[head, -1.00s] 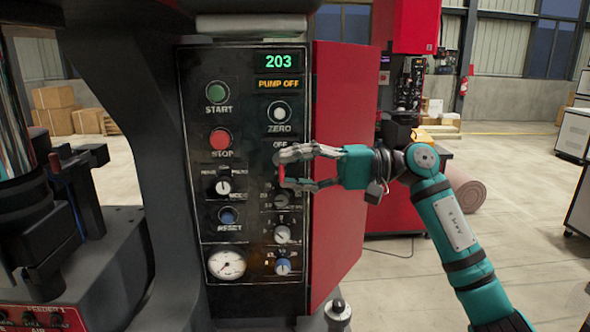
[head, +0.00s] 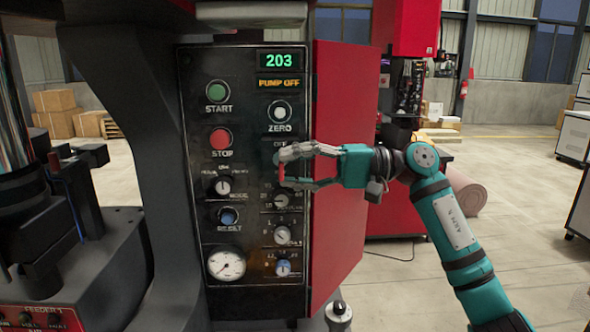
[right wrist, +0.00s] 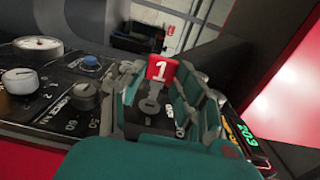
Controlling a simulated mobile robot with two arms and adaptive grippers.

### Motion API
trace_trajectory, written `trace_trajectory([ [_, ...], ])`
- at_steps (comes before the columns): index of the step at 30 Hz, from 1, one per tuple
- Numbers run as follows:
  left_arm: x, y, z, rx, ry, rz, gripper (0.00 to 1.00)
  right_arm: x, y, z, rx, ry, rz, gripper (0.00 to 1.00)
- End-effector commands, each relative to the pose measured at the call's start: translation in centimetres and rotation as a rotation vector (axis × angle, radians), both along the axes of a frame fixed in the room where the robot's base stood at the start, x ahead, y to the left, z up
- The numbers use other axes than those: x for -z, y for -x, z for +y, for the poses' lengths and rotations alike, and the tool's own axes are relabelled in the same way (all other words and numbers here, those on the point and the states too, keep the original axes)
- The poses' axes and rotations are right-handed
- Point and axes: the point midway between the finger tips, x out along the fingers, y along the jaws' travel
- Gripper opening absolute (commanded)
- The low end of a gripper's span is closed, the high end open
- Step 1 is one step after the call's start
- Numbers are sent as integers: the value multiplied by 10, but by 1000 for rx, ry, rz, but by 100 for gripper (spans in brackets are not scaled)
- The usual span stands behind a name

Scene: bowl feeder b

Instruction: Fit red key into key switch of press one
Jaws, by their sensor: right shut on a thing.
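The red key (head: 281,173) is held in my right gripper (head: 283,168) in front of the right column of the press's black control panel. The fingers are closed around the key. In the right wrist view the key's red head (right wrist: 162,69), marked with a white 1, stands between the fingers (right wrist: 160,92). A grey metal part shows just below it. In the head view my fingers cover the panel area under an "OFF" label (head: 280,142). I cannot make out the key switch there, or whether the key touches it. My left gripper is not in view.
The control panel (head: 244,240) carries a green START button (head: 217,91), a red STOP button (head: 220,139), several knobs and a white gauge (head: 227,264). The red cabinet side (head: 338,130) stands close beside my gripper. Open floor lies to the right.

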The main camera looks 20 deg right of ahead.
Motion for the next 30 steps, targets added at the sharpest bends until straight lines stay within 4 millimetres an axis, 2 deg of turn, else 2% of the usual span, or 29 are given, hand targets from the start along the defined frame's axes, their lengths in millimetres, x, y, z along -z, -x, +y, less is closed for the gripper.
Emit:
trace_trajectory([
  [30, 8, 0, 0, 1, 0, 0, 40, 0, -4, -1, 0, 0, 0, 0],
])
